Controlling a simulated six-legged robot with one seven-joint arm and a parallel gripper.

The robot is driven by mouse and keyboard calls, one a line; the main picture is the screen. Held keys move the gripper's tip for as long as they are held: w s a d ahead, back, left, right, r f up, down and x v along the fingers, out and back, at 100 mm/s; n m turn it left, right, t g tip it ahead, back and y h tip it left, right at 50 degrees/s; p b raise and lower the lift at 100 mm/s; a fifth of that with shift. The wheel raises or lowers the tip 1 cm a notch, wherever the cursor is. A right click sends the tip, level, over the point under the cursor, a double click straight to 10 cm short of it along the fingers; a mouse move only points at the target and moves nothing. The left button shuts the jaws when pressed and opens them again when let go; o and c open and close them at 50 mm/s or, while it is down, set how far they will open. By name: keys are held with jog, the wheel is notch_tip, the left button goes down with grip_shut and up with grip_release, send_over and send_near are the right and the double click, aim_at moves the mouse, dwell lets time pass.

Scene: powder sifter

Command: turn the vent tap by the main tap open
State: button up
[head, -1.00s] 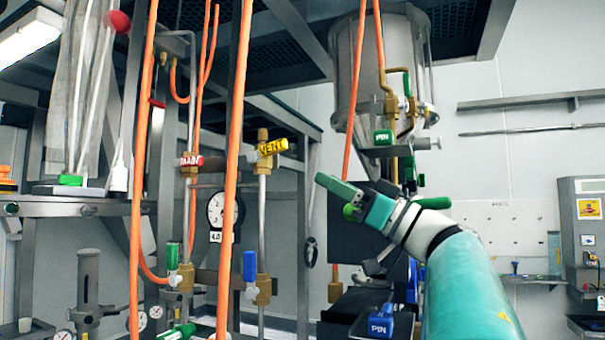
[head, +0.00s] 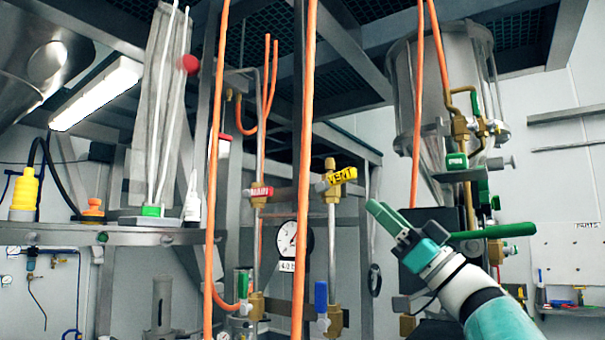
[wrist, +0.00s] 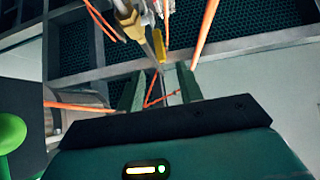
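The vent tap has a yellow handle marked VENT (head: 341,176) on a brass valve body, atop a vertical pipe. The handle points right and slightly up. The main tap, with its red handle (head: 261,191), is to its left on a parallel pipe. My gripper (head: 374,207) is just right of and below the yellow handle in the head view, apart from it there. In the wrist view my gripper (wrist: 160,84) has its two green fingers apart with nothing held. The yellow handle (wrist: 158,48) shows beyond the gap between them, seen nearly edge-on.
An orange hose (head: 305,130) hangs between the two taps; another (head: 217,150) hangs left of the main tap. A pressure gauge (head: 287,238) sits between the pipes. A blue-handled valve (head: 321,297) is below the vent tap. A clear vessel (head: 440,85) hangs at upper right.

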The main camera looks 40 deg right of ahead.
aim_at(350, 180)
jog(key=x, duration=1.2)
jog(key=shift+r, duration=0.1)
grip_shut()
